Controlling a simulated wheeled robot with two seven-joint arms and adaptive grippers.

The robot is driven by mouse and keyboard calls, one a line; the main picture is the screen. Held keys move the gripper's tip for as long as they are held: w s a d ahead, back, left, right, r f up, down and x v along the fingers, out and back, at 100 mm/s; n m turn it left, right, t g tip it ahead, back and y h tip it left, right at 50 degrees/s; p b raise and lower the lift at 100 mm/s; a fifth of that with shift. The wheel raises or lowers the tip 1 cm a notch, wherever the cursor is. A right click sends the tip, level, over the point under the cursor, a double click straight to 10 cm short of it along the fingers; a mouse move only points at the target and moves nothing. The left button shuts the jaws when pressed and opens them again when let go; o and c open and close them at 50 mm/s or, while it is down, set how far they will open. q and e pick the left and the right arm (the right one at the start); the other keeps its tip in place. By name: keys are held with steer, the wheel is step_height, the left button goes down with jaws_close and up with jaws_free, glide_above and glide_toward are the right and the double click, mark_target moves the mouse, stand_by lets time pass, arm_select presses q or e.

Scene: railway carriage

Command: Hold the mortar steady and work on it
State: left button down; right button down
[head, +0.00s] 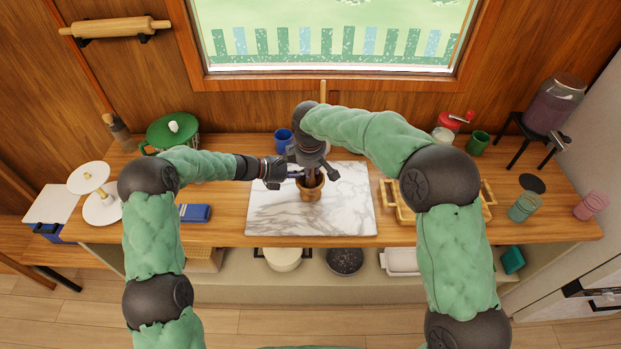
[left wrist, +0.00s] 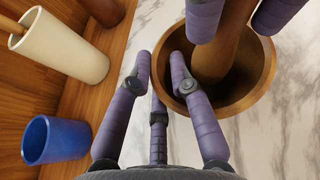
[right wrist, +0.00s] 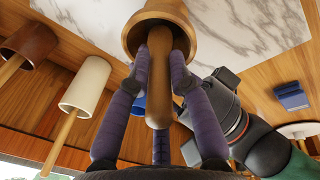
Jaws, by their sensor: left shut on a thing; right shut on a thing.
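The brown wooden mortar (head: 311,194) stands upright on the white marble slab (head: 272,215). The wooden pestle (right wrist: 158,80) stands in the mortar's mouth; its lower end is hidden inside the bowl. My right gripper (head: 313,172) is above the mortar, shut on the pestle, with a finger on either side of it in the right wrist view. My left gripper (head: 293,174) reaches in from the left and is shut on the mortar (left wrist: 262,88) at its rim. The exact finger contact is partly hidden in the head view.
A blue cup (head: 284,137) stands behind the slab. A cream cup (left wrist: 65,45) is beside it. A wooden basket (head: 486,207) is right of the slab, and a blue box (head: 194,213) lies left. The front of the slab is clear.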

steer(key=shift+w+v, duration=0.3)
steer(key=shift+v, duration=1.1)
steer(key=shift+w+v, duration=0.3)
steer(key=shift+v, duration=1.1)
steer(key=shift+w+v, duration=0.25)
steer(key=shift+v, duration=1.15)
steer(key=shift+r, duration=0.2)
arm_select(q)
steer(key=c, duration=1.1)
jaws_free()
steer(key=shift+o, duration=0.2)
